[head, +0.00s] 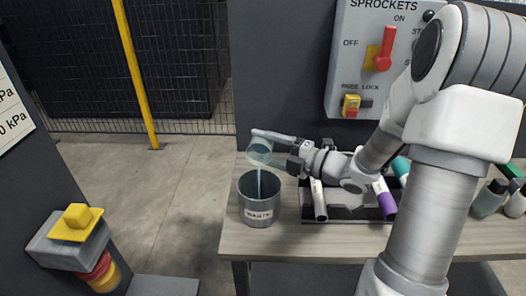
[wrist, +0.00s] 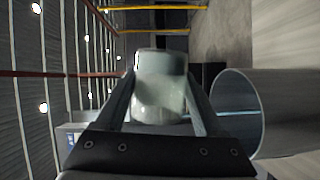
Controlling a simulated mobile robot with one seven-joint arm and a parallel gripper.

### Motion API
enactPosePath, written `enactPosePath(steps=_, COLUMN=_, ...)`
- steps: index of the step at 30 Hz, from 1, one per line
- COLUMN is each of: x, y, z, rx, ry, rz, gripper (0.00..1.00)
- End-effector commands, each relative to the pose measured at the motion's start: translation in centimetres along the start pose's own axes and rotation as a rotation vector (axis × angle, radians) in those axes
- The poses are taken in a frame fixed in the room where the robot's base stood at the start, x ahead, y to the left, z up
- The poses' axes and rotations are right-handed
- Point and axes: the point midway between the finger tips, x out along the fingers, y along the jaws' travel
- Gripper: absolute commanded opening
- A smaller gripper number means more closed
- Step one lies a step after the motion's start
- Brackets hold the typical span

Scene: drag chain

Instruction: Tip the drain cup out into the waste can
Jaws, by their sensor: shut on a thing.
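My gripper (head: 285,154) is shut on the drain cup (head: 260,152), a small translucent cup. The cup is tilted above the waste can (head: 259,207), and a thin bluish stream falls from it into the can. The can is a grey cylinder with a "WASTE" label, standing at the left end of the bench. In the wrist view, the cup (wrist: 159,95) sits between the two fingers (wrist: 160,100) with pale contents showing. The round mouth of the waste can (wrist: 238,112) is at the right there. The liquid inside the can is hidden.
A dark rack (head: 347,205) on the bench (head: 290,238) holds a white tube (head: 319,200) and a purple-and-white one (head: 386,200), close right of the can. Bottles (head: 490,199) stand at the far right. A sprockets switch panel (head: 375,60) is on the wall behind.

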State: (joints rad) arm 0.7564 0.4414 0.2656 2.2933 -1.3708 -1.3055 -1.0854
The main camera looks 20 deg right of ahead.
Motion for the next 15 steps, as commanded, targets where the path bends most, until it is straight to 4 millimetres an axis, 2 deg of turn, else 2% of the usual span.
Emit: enactPosePath(steps=15, x=-0.14, y=-0.23, z=-0.33, rx=-0.095, ry=-0.001, rz=0.039, gripper=0.08)
